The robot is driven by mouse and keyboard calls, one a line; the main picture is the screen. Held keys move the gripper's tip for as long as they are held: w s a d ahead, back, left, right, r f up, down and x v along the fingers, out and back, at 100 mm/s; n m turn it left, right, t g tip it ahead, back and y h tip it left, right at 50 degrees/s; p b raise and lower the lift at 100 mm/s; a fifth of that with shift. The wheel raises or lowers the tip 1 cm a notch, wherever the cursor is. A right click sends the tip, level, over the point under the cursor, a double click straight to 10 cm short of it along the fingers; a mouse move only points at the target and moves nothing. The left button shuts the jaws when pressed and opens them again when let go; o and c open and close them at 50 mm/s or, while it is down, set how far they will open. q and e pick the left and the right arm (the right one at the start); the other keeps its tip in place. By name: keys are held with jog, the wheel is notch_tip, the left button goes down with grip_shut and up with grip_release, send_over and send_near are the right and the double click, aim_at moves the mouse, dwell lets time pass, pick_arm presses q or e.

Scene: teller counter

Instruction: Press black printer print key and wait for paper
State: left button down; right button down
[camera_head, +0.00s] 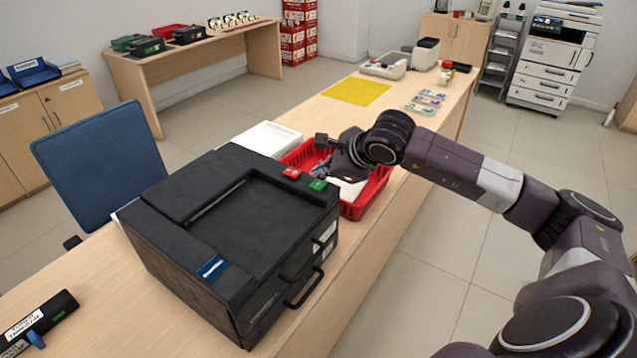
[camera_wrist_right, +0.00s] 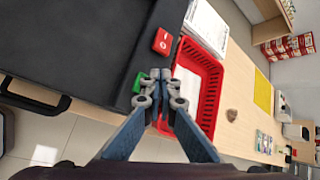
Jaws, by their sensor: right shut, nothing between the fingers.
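The black printer (camera_head: 165,240) stands on the counter. On its top right edge are a red key (camera_head: 291,172) and a green key (camera_head: 318,185); a blue-and-white label or key (camera_head: 212,267) is near the front corner. I cannot read which is the print key. The recess in its top looks empty, with no paper visible. My right gripper (camera_head: 326,168) is shut and empty, just beyond the green key. In the right wrist view its fingertips (camera_wrist_right: 160,82) appear beside the green key (camera_wrist_right: 138,83), with the red key (camera_wrist_right: 162,41) farther off; contact cannot be told. My left gripper is not in view.
A red basket (camera_head: 375,190) sits right behind the printer, under my right gripper. A white paper stack (camera_head: 267,138) lies beside it. A yellow mat (camera_head: 357,91) lies farther along the counter. A blue chair (camera_head: 100,165) stands at the left. A black device (camera_head: 60,308) lies front left.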

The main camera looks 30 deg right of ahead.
aim_at(320, 185)
jog(key=shift+r+p, duration=1.2)
jog(key=shift+r, duration=1.35)
jog(key=shift+f, duration=0.1)
